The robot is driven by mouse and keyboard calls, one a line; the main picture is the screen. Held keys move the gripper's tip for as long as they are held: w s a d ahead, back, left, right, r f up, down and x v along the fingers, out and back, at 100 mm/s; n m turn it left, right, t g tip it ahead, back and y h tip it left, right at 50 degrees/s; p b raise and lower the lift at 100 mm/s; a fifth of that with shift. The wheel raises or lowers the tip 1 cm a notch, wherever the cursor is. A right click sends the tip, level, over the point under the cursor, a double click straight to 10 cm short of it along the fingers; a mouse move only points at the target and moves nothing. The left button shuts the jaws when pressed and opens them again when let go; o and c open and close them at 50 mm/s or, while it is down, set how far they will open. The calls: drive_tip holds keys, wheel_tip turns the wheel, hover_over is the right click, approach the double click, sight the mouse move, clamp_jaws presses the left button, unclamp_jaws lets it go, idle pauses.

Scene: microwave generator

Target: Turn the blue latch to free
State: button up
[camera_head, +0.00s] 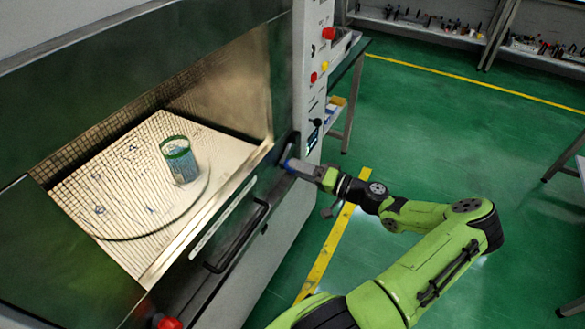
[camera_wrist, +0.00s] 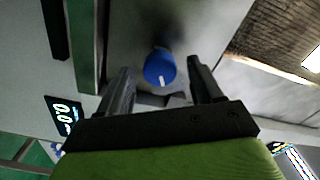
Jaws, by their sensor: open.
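The blue latch (camera_wrist: 159,67) is a round blue knob with a white mark on its face. In the wrist view it sits on the grey panel, between and just beyond the tips of my gripper (camera_wrist: 160,80). The two dark fingers are spread apart, one on each side of the knob, with visible gaps. In the head view my gripper (camera_head: 303,168) is at the right front edge of the machine.
The microwave chamber stands open, with a green-rimmed can (camera_head: 180,160) on its ribbed floor. A black handle (camera_head: 238,238) runs along the front below the opening. Red and yellow buttons (camera_head: 328,34) are on the right panel.

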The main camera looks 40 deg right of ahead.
drive_tip(key=shift+x, duration=1.4)
drive_tip(key=c, duration=1)
drive_tip(key=shift+c, duration=0.2)
drive_tip(key=shift+m, duration=0.4)
drive_tip(key=m+p, duration=0.3)
drive_tip(key=shift+m+p, duration=0.3)
drive_tip(key=shift+m, duration=0.1)
drive_tip(key=m+p, duration=0.2)
drive_tip(key=m, duration=0.2)
drive_tip(key=shift+m, duration=0.3)
drive_tip(key=m+p, duration=0.2)
drive_tip(key=m, duration=0.2)
drive_tip(key=shift+f, duration=0.1)
drive_tip(key=shift+s+f+m+p, duration=0.1)
drive_tip(key=shift+m+p, duration=0.45)
drive_tip(key=shift+m, duration=1.85)
